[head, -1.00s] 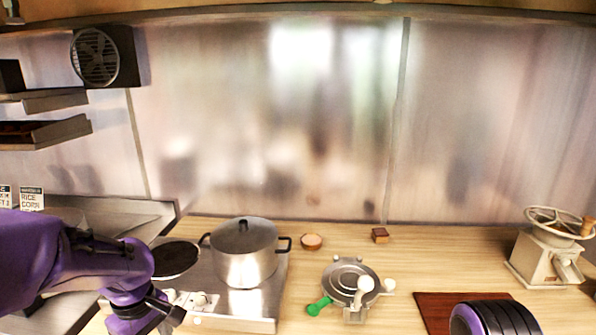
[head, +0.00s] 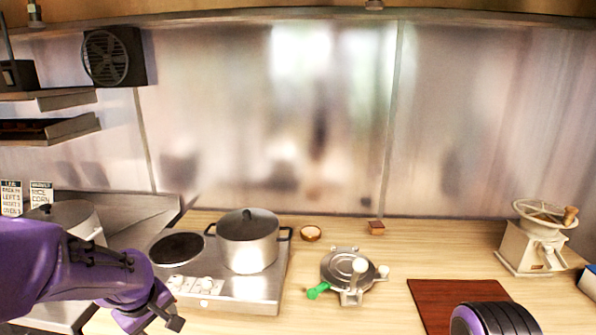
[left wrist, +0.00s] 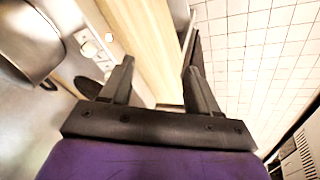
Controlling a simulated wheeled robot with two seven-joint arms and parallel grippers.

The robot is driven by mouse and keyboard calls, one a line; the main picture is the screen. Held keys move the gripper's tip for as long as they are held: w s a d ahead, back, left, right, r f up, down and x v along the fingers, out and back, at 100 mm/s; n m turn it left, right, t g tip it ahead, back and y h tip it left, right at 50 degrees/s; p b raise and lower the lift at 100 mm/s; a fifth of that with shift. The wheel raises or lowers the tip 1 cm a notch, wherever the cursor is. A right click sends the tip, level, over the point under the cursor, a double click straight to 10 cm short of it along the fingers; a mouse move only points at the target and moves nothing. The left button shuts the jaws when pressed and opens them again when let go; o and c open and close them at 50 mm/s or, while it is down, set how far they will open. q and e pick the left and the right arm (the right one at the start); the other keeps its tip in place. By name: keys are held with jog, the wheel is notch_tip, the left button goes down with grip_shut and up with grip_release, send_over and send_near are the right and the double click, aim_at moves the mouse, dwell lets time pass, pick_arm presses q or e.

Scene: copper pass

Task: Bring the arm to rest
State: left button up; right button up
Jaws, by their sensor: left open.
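My left arm comes in from the left in the head view. Its gripper (head: 172,318) hangs low at the bottom edge, in front of the hob's front left corner. In the left wrist view the gripper (left wrist: 160,78) is open, with two dark fingers apart and nothing between them. Beyond the fingers are the counter's edge and a white tiled surface. My right gripper is not in view; only a dark ribbed part, seemingly of my right arm, shows at the bottom right of the head view.
A lidded steel pot (head: 248,244) stands on the hob (head: 235,295), beside an empty dark plate (head: 177,248). A round press with a green handle (head: 347,270), a small bowl (head: 311,233), a red-brown board (head: 460,303) and a hand mill (head: 533,245) are on the counter.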

pick_arm(q)
jog(key=s+a+f+m+t+y+b, duration=0.15)
jog(key=s+f+b, duration=0.25)
jog(key=f, duration=0.8)
jog(key=s+a+f+m+t+y+b, duration=0.1)
jog(key=s+f+m+t+b, duration=0.15)
jog(key=f, duration=1.05)
jog(key=s+f+g+b, duration=0.2)
jog(key=s+f+b, duration=0.1)
jog(key=s+f, duration=0.5)
jog(key=s+d+f+g+b, duration=0.1)
jog(key=s+f+g+b, duration=0.1)
jog(key=s+f, duration=0.7)
jog(key=s+b, duration=0.1)
jog(key=s, duration=0.5)
jog(key=shift+s+d+f+g+b, duration=0.2)
jog(key=shift+d+f+g+b, duration=0.1)
jog(key=shift+g, duration=0.1)
